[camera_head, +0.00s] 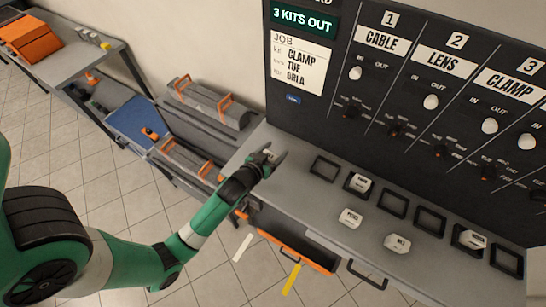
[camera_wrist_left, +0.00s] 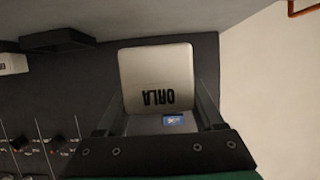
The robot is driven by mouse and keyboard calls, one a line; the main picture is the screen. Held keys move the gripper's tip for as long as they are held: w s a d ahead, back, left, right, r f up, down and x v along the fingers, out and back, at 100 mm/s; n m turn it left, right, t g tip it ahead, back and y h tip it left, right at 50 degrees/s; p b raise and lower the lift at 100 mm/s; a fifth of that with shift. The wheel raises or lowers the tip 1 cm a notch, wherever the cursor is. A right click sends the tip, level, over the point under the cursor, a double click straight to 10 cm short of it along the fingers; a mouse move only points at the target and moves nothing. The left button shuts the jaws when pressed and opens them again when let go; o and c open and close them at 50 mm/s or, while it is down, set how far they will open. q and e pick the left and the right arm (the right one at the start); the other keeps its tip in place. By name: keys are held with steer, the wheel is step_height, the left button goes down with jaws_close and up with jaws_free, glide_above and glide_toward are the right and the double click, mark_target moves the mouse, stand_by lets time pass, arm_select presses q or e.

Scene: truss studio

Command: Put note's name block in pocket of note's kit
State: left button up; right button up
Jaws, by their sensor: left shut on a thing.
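My left gripper (camera_head: 274,154) is shut on the white name block reading ORLA, over the left end of the grey counter. In the left wrist view the ORLA block (camera_wrist_left: 157,76) sits between the two fingers, its lettering upside down. The job note (camera_head: 299,65) on the dark board reads CLAMP, TUE, ORLA. The board's CLAMP label (camera_head: 510,85) is under number 3, at the right. Black-framed pockets line the counter: an empty one (camera_head: 324,168) nearest my gripper, empty ones in the middle (camera_head: 393,203) (camera_head: 430,221), and one at the far right (camera_head: 507,262). My right gripper is out of view.
White blocks sit at two pockets (camera_head: 360,183) (camera_head: 470,238). Two loose white blocks (camera_head: 350,217) (camera_head: 397,243) lie on the counter in front. The upright board (camera_head: 400,110) with knobs bounds the back. An orange-edged drawer (camera_head: 295,252) is below the front edge.

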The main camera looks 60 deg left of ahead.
mark_target(273, 155)
arm_select(q)
steer(key=shift+w+a+f, duration=0.1)
steer(key=shift+a+f, duration=0.5)
steer(key=shift+f, duration=0.15)
steer(key=shift+a+f+b, duration=0.2)
steer(key=shift+f+b, duration=0.25)
steer(key=shift+f, duration=1.3)
steer(key=shift+f, duration=0.15)
steer(key=o, duration=1.4)
steer(key=shift+c, duration=0.2)
